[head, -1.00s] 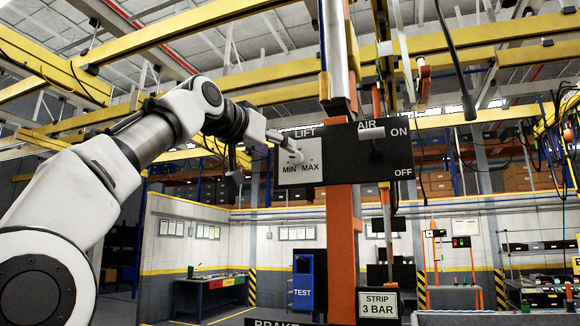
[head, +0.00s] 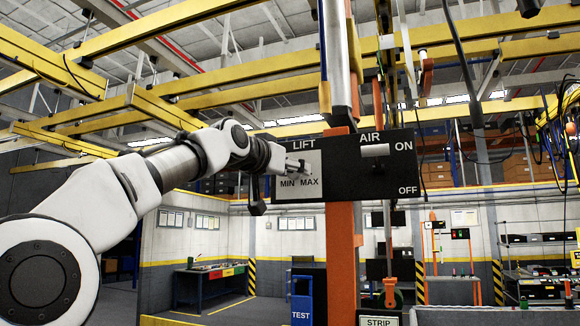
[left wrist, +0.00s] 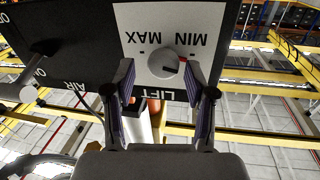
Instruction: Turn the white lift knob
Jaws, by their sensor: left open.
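The white lift knob (left wrist: 162,63), with a small red mark, is on the light plate (left wrist: 207,18) of the LIFT panel, between the MIN MAX lettering and the word LIFT. The wrist view shows the panel upside down. My left gripper (left wrist: 157,76) is open, one finger to each side of the knob; I cannot tell whether they touch it. In the head view my left gripper (head: 299,167) is at the light plate (head: 312,159), above the MIN MAX lettering, and largely hides the knob. My right gripper is not in view.
To the right on the same black control box (head: 345,180) is the AIR lever (head: 375,150), with ON and OFF labels. An orange post (head: 340,250) stands below the box. Yellow beams cross overhead. A blue TEST stand (head: 301,298) is lower down.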

